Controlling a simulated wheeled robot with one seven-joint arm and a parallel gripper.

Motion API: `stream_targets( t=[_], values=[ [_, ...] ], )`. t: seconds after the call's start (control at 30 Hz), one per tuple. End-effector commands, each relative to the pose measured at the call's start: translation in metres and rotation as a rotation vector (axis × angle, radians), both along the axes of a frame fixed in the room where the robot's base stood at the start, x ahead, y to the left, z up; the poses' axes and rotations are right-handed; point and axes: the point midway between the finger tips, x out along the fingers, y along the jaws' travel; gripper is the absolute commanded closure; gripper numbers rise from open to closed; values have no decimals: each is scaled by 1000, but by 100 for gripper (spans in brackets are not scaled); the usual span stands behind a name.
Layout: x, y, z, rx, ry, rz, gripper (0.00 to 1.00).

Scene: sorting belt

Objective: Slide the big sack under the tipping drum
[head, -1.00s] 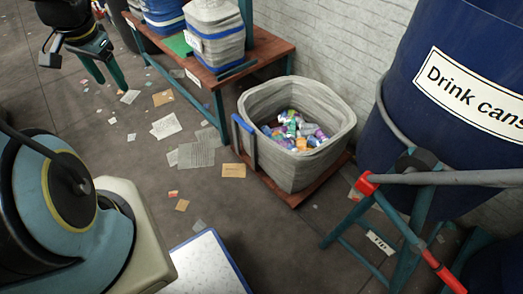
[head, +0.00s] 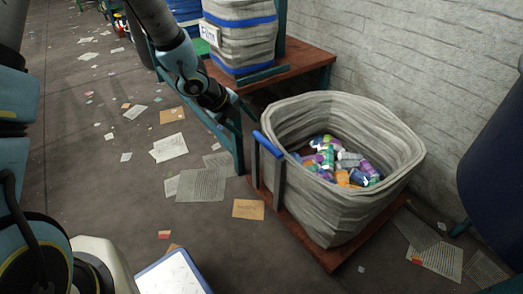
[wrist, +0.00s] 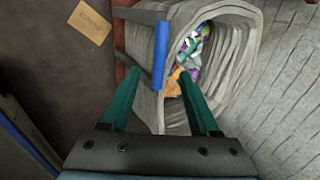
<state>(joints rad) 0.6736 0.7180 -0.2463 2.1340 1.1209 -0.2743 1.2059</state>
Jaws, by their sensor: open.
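The big sack (head: 345,200) is a grey woven bag with drink cans in it, upright on a low red-brown platform (head: 318,252). A blue handle bar (head: 268,145) on grey posts stands at the platform's left side. My gripper (wrist: 160,74) is open, its teal fingers on either side of the blue handle (wrist: 160,98) in the wrist view; I cannot tell whether they touch it. In the head view the gripper (head: 240,106) is just above and left of the handle. The dark blue tipping drum (head: 500,165) is at the right edge, apart from the sack and partly out of view.
A red-brown bench (head: 300,62) with a blue-banded sack (head: 240,32) stands behind. A white brick wall (head: 420,60) runs along the right. Papers (head: 208,184) and a brown card (head: 248,209) lie on the floor. Floor is open between sack and drum, with papers (head: 440,258).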

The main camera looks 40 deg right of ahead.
Motion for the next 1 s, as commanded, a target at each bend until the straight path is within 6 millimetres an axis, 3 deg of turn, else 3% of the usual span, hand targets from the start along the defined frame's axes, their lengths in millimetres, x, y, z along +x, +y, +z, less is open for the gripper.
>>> stream_targets(
  t=[0.6, 1.0],
  values=[
    [-5, -52, -81, -1, 0, -9, 38],
    [-5, -60, -90, -1, 0, -8, 38]
  ],
)
